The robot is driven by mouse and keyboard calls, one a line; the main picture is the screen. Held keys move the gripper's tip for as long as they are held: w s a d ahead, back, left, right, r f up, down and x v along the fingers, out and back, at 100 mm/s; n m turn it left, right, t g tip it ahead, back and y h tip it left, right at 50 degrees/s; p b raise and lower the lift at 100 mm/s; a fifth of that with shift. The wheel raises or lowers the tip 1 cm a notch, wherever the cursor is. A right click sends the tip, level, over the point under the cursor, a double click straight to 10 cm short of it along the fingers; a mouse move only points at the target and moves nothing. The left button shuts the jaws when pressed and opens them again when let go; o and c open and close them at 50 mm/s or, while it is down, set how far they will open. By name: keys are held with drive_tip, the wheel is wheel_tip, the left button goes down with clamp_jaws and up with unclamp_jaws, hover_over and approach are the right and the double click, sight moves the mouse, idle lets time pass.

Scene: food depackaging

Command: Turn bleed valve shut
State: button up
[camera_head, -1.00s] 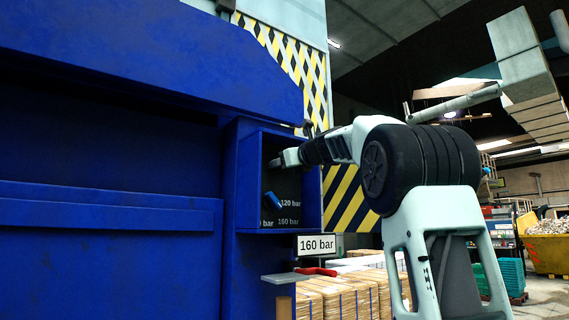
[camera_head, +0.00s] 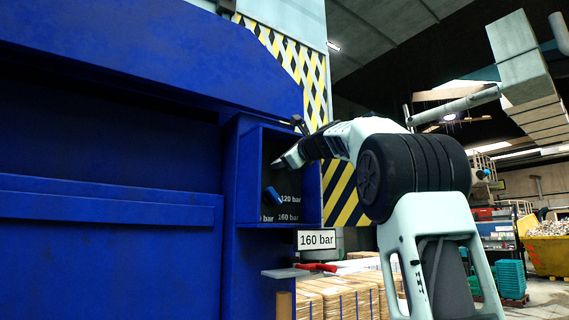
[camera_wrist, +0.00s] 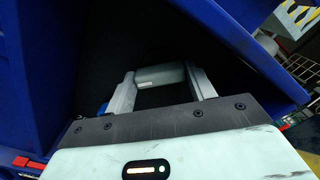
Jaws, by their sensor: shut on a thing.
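A blue open-fronted box (camera_head: 245,180) is fixed at the right end of the large blue machine. My gripper (camera_head: 276,164) reaches into its upper part from the right. In the wrist view my gripper (camera_wrist: 160,85) is shut on a grey rounded piece (camera_wrist: 160,74), which lies crosswise between the two fingers. It appears to be the handle of the bleed valve; its mounting is hidden in the dark. A blue lever (camera_head: 271,194) sits lower in the box, beside "120 bar" and "160 bar" labels, apart from my gripper.
A "160 bar" sign (camera_head: 317,240) hangs below the box. A small grey shelf (camera_head: 289,273) and a red-handled tool (camera_head: 316,267) are below it. Stacked cartons (camera_head: 345,295) stand behind. The box walls closely surround my gripper.

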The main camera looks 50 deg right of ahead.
drive_tip(key=n+b, duration=0.7)
drive_tip(key=n, duration=2)
drive_tip(key=shift+f, duration=0.2)
drive_tip(key=shift+n, duration=0.3)
drive_tip(key=o, duration=1)
drive_tip(key=shift+r, duration=0.15)
drive_tip(key=shift+b+v, duration=3.3)
drive_tip(key=shift+v, duration=5.4)
